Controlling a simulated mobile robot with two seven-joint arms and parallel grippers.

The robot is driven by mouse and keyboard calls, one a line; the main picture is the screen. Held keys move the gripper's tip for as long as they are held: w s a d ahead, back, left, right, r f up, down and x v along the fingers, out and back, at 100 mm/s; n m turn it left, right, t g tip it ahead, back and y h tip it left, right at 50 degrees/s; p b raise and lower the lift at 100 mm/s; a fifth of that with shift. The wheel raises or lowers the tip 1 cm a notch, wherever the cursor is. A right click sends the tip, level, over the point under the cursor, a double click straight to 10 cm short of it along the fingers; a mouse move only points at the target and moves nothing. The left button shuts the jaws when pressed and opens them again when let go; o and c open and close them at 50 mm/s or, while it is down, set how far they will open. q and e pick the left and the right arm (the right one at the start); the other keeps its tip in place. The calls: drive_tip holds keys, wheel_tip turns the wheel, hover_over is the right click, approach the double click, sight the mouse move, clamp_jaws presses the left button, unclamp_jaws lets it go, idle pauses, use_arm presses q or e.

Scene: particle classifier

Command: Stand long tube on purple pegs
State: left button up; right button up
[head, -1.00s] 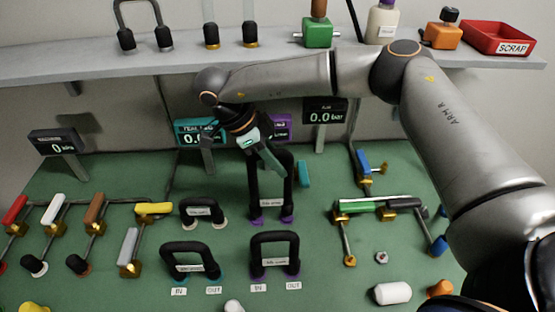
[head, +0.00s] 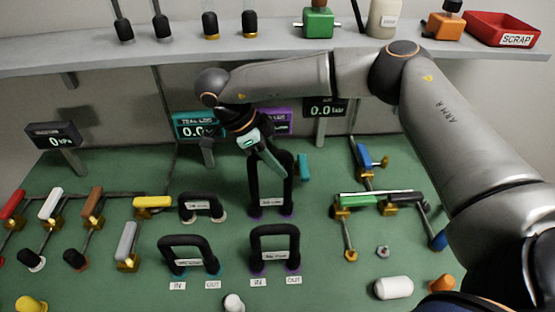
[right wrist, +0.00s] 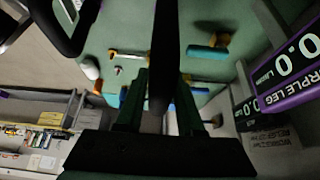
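The long tube (head: 253,192) is a tall black U-shaped loop with a white label, standing upright, open end down. Its two feet are at the purple pegs (head: 287,216) in the middle of the green board; I cannot tell how fully they are seated. My right gripper (head: 278,165) is at the tube's top bar, reaching down from above left. In the right wrist view the dark tube (right wrist: 164,50) runs between the two fingers (right wrist: 160,105), which look closed on it. My left gripper is not in view.
Shorter black tubes stand in front (head: 273,234), front left (head: 188,244) and left (head: 200,200). A teal handle (head: 303,167) is close right of the long tube. Gauges stand behind, including the teal one (head: 197,126). The grey shelf (head: 100,56) runs along the back.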

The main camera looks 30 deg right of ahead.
drive_tip(key=o, duration=0.3)
drive_tip(key=shift+o, duration=0.2)
drive_tip(key=v, duration=1.2)
drive_tip(key=shift+a+r, duration=0.1)
drive_tip(key=shift+r, duration=0.2)
drive_tip(key=shift+f, duration=0.1)
